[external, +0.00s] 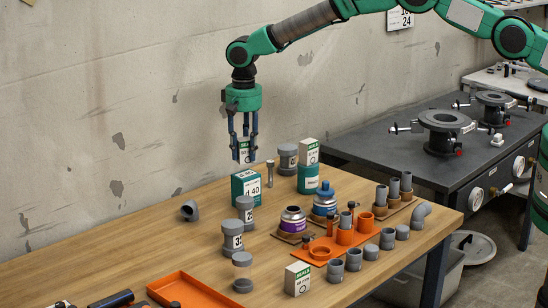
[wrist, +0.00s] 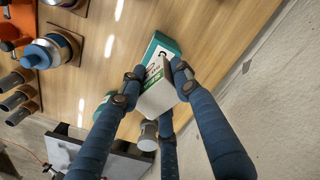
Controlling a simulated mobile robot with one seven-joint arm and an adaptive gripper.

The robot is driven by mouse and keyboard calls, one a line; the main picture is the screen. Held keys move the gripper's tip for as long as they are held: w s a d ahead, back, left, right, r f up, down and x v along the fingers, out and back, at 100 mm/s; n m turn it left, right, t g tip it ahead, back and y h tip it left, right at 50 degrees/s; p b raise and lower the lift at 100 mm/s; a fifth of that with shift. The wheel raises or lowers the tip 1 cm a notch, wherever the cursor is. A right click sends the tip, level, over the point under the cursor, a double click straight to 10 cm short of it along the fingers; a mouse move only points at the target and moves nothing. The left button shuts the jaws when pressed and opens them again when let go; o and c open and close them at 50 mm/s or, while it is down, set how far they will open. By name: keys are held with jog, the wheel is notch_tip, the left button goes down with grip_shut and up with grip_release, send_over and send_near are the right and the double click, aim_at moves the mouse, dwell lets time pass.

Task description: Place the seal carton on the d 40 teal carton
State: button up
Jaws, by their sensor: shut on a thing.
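My gripper (external: 244,152) has blue fingers that are shut on a small white seal carton (external: 244,150) with a green top band. The fingers partly cover it. In the wrist view the held carton (wrist: 157,98) sits between the fingertips (wrist: 155,88). The d 40 teal carton (external: 246,188) stands on the wooden table just below the held carton, with a small gap seeming to show between them. In the wrist view the teal carton (wrist: 160,45) is partly hidden behind the held carton.
Another seal carton (external: 309,152) stands on a second teal carton (external: 308,179) to the right. A third seal carton (external: 298,278) is at the table's front. Grey pipe fittings (external: 233,236), a purple-labelled tin (external: 293,220) and a blue-topped tin (external: 325,200) stand nearby. The table's left back is mostly clear.

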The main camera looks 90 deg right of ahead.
aim_at(244, 160)
dwell(0.4)
jog(key=shift+f, duration=1.75)
jog(key=shift+f, duration=0.2)
jog(key=o, duration=1.1)
jog(key=shift+o, duration=0.2)
jog(key=shift+r, duration=0.25)
notch_tip(244, 160, up, 12)
jog(key=shift+f, duration=0.1)
